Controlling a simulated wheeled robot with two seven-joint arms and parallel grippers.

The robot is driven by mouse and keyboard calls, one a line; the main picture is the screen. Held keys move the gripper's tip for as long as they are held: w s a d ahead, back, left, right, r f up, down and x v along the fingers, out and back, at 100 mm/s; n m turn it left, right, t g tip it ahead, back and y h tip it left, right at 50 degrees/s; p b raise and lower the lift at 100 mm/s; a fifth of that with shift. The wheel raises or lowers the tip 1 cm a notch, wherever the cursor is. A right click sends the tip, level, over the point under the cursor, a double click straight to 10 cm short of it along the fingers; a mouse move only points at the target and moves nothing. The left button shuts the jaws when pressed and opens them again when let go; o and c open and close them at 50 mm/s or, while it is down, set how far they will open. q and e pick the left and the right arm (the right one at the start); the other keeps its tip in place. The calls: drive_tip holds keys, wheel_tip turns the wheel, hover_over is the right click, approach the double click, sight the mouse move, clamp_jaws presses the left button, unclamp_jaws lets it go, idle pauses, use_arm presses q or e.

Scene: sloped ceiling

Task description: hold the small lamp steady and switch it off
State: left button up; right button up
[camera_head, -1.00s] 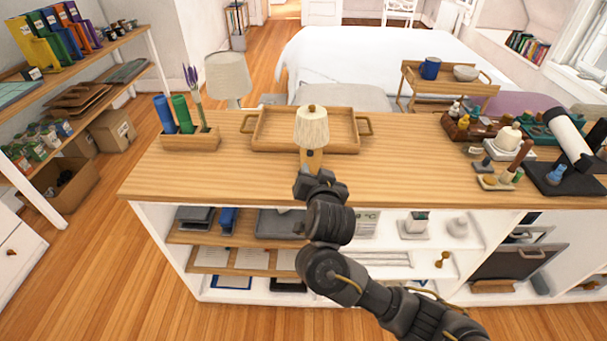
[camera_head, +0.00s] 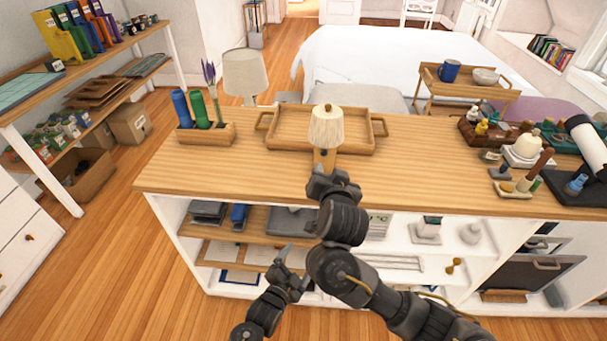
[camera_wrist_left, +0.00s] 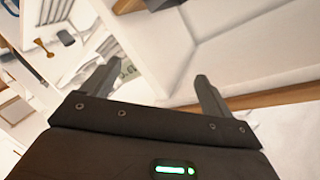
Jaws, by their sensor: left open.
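The small lamp (camera_head: 326,128) has a cream pleated shade and a wooden body. It stands upright on the wooden counter, in front of the tray. My right gripper (camera_head: 326,176) is at the lower part of the lamp, on its near side. It hides the lamp's base, and its fingers cannot be made out clearly. My left gripper (camera_head: 284,262) is low in front of the shelves, below the counter top and well away from the lamp. In the left wrist view it (camera_wrist_left: 153,86) is open, with nothing between the fingers; the lamp is not recognizable there.
The wooden tray (camera_head: 280,145) lies behind the small lamp. A holder (camera_head: 208,135) with bottles and lavender is at left. A bigger lamp (camera_head: 245,73) stands behind the counter. Several small items crowd the right end. The counter top (camera_head: 240,177) is clear left and right of the lamp.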

use_arm(q)
drive_tip(key=w+d+r+m+t+h, duration=0.1)
drive_tip(key=w+r+t, duration=0.1)
drive_tip(key=r, duration=0.6)
drive_tip(key=w+d+r+m+t+h, duration=0.1)
drive_tip(key=w+d+r+t, duration=0.15)
drive_tip(key=r, duration=0.65)
drive_tip(key=w+a+r+m+t+y, duration=0.1)
drive_tip(key=w+a+r, duration=0.25)
drive_tip(key=r, duration=0.25)
drive_tip(key=w+a+r+m+t, duration=0.1)
drive_tip(key=w+a+r+m, duration=0.2)
drive_tip(key=r, duration=0.4)
drive_tip(key=m+g+h, duration=0.3)
drive_tip(key=m+g, duration=0.3)
drive_tip(key=m, duration=1.7)
approach(325, 155)
drive_tip(key=w+f, duration=0.3)
drive_tip(key=shift+w+a+f, duration=0.2)
drive_tip(key=shift+w, duration=0.1)
drive_tip(key=x, duration=1.1)
drive_tip(key=shift+s, duration=0.1)
drive_tip(key=shift+c, duration=0.3)
drive_tip(key=c, duration=1.2)
drive_tip(key=shift+c, duration=0.2)
use_arm(e)
clamp_jaws()
